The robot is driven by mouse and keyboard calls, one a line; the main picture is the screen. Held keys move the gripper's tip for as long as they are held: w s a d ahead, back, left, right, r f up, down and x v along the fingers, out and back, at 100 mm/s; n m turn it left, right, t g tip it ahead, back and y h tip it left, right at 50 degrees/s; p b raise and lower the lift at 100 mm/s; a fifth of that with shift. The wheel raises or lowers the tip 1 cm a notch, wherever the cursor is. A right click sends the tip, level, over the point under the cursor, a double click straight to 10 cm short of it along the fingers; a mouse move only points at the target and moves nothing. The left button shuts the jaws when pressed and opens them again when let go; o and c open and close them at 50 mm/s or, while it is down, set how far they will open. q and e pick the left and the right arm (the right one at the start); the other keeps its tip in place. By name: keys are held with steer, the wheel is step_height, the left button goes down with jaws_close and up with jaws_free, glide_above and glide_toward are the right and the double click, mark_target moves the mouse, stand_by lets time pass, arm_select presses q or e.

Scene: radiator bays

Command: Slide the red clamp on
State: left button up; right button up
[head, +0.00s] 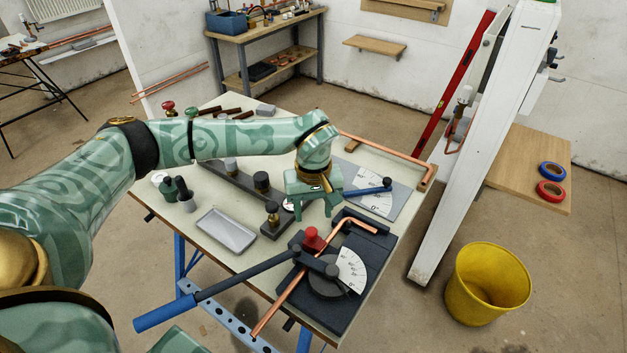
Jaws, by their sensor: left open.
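A red clamp (312,239) with a round knob sits on the pipe bender (352,300), beside the pivot of its long handle. A copper pipe (275,313) runs through the bender under the handle and bends at its far end. The bender's dark handle ends in a blue grip (163,313) at the lower left. My left gripper (314,211) is open and points down, just beyond the red clamp and apart from it as far as I can see. I see nothing between its fingers. My right gripper is not in view.
A grey tray (226,232) and a dark rail with fittings lie left on the table. A blue-handled tool (370,189) lies on a graduated plate behind my gripper.

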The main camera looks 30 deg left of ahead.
arm_select(q)
step_height(320, 180, up, 10)
steer(key=shift+f+p, duration=0.15)
steer(key=shift+p, duration=0.25)
